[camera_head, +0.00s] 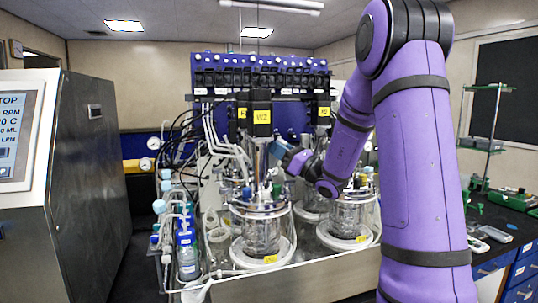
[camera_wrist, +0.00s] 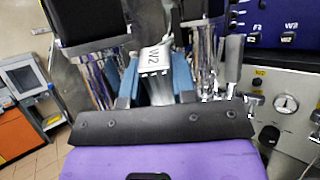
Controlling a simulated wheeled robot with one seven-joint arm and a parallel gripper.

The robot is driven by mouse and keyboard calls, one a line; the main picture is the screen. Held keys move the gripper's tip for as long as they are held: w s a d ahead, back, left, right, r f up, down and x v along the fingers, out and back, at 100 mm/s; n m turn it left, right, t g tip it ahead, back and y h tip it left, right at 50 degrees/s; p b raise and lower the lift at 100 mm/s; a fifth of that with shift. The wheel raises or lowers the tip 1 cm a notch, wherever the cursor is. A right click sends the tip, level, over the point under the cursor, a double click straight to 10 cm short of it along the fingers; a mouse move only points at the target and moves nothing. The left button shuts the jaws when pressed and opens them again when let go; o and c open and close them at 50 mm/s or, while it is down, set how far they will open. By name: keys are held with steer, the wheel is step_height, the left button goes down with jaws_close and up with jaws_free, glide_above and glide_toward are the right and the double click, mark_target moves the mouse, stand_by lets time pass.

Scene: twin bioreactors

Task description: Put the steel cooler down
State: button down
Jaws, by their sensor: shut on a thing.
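My gripper (camera_head: 284,151) is at the left bioreactor, at the height of the steel parts below its black motor (camera_head: 261,113) with the yellow W2 label. In the wrist view my gripper (camera_wrist: 155,76) has its two blue fingers closed on the steel cooler (camera_wrist: 152,60), a shiny silver piece marked W2. The cooler's lower part is hidden behind the dark gripper body. In the head view I cannot clearly tell the cooler from the steel parts around it. The left glass vessel (camera_head: 262,234) stands below my gripper on a white round base.
A second vessel (camera_head: 349,216) stands to the right, close to my arm. Tubes and bottles (camera_head: 187,255) crowd the left side. A control cabinet (camera_head: 85,190) stands at far left. A dark bench (camera_head: 500,232) with small items is at right. Steel columns (camera_wrist: 210,65) flank the cooler closely.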

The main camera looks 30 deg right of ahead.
steer(key=shift+a+r, duration=0.2)
steer(key=shift+w, duration=0.1)
steer(key=g, duration=0.1)
steer(key=w+a+g+h, duration=0.1)
steer(key=w+g+h, duration=0.1)
steer(key=g, duration=0.1)
steer(key=shift+w+a+r, duration=0.2)
steer(key=shift+w+r, duration=0.05)
steer(key=shift+r, duration=0.15)
steer(key=shift+f, duration=1.5)
steer(key=c, duration=0.9)
jaws_free()
